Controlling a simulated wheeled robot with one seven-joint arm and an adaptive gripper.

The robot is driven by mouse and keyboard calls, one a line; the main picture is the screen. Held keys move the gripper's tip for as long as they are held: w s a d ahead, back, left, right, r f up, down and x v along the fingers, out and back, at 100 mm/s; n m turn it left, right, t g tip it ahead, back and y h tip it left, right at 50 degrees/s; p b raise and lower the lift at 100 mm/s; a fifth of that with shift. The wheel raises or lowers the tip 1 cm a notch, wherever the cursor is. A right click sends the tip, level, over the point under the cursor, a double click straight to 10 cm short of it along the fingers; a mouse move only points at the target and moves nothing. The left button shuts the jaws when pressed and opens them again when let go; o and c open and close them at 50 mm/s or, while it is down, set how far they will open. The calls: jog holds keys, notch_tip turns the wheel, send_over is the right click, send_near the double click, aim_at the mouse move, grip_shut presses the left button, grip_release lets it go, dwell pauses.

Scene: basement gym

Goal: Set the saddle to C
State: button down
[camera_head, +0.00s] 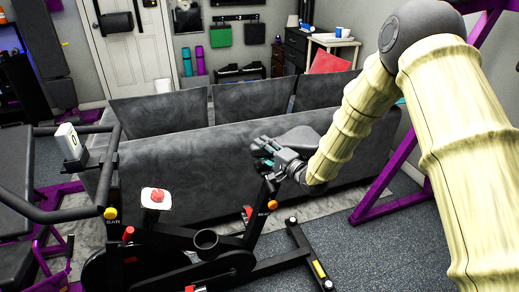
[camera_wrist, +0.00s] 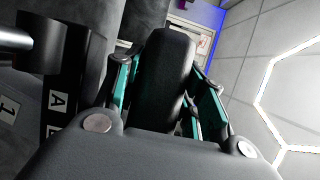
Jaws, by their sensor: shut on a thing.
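The exercise bike's dark grey saddle (camera_head: 299,138) sits on top of the seat post, partly hidden behind my gripper. My gripper (camera_head: 263,150) is at the saddle, its teal-edged fingers closed around a dark padded part. In the wrist view that padded part of the saddle (camera_wrist: 165,72) lies between the two fingers of my gripper (camera_wrist: 160,85). The black seat post (camera_head: 262,200) rises from the bike frame, with an orange knob (camera_head: 272,205) low on it. A black post with a letter A label (camera_wrist: 57,102) shows at the left of the wrist view; other letters cannot be read.
The bike's handlebar (camera_head: 60,213) and a yellow knob (camera_head: 110,213) are at left, with a white display (camera_head: 70,142). A grey sofa (camera_head: 170,150) stands close behind the bike. A purple rack (camera_head: 385,180) is at right. Speckled floor (camera_head: 375,245) is free at lower right.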

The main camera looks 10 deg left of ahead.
jog(key=c, duration=0.9)
grip_release()
jog(key=shift+o, duration=0.2)
jog(key=v, duration=1.2)
jog(key=shift+s, duration=0.1)
jog(key=shift+f, duration=0.1)
